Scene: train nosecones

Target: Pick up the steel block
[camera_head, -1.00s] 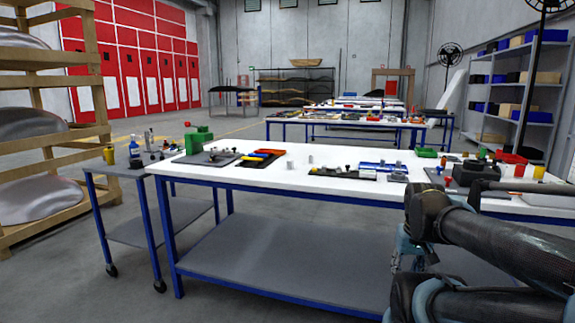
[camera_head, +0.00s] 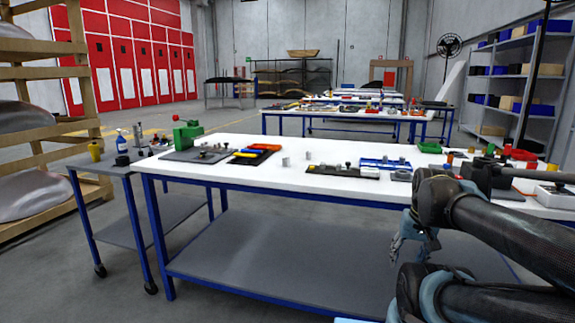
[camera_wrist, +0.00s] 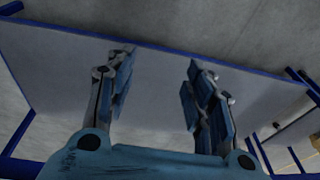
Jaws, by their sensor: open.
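Two small grey metallic pieces stand on the white workbench top, one (camera_head: 285,161) near the middle and one (camera_head: 309,155) just right of it. Either may be the steel block; I cannot tell which at this size. My gripper (camera_head: 408,246) is in front of the bench, below the level of its top and well away from these pieces. In the wrist view my gripper (camera_wrist: 160,78) is open with nothing between its fingers. Neither grey piece shows there.
The workbench (camera_head: 240,145) has a grey lower shelf (camera_head: 270,255), which also fills much of the wrist view (camera_wrist: 155,100). A red and yellow tray (camera_head: 262,149) and a green machine (camera_head: 187,133) are on the left. A small cart (camera_head: 88,168) stands beside it.

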